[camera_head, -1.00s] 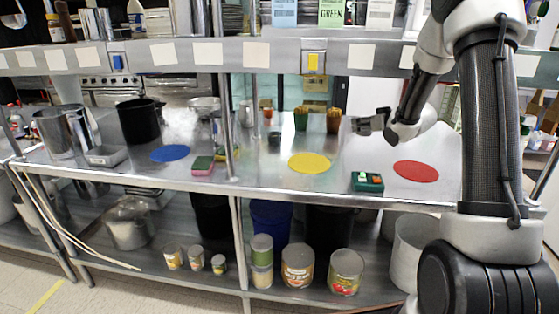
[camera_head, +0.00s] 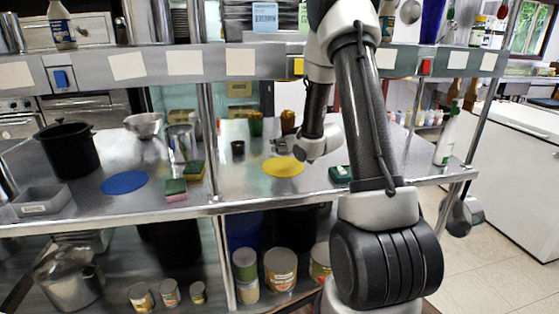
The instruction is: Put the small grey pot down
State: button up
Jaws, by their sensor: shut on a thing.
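My gripper (camera_head: 282,144) is low over the counter (camera_head: 235,187), at the far edge of the yellow disc (camera_head: 284,168). Its jaws are small in view and partly hidden by my wrist. A small grey shape at the jaws, the small grey pot (camera_head: 274,141), is held there; its outline is hard to make out. I cannot tell whether it touches the counter. A blue disc (camera_head: 124,183) lies farther left.
A small dark cup (camera_head: 238,148) stands left of my gripper. A green-topped box (camera_head: 340,174) sits right of the yellow disc. Sponges (camera_head: 176,189), a black pot (camera_head: 68,150) and a grey tray (camera_head: 42,200) stand left. A shelf (camera_head: 180,65) runs above.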

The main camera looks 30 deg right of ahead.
jog(key=shift+f, duration=2.65)
jog(key=shift+f, duration=0.1)
jog(key=o, duration=1)
jog(key=shift+o, duration=0.2)
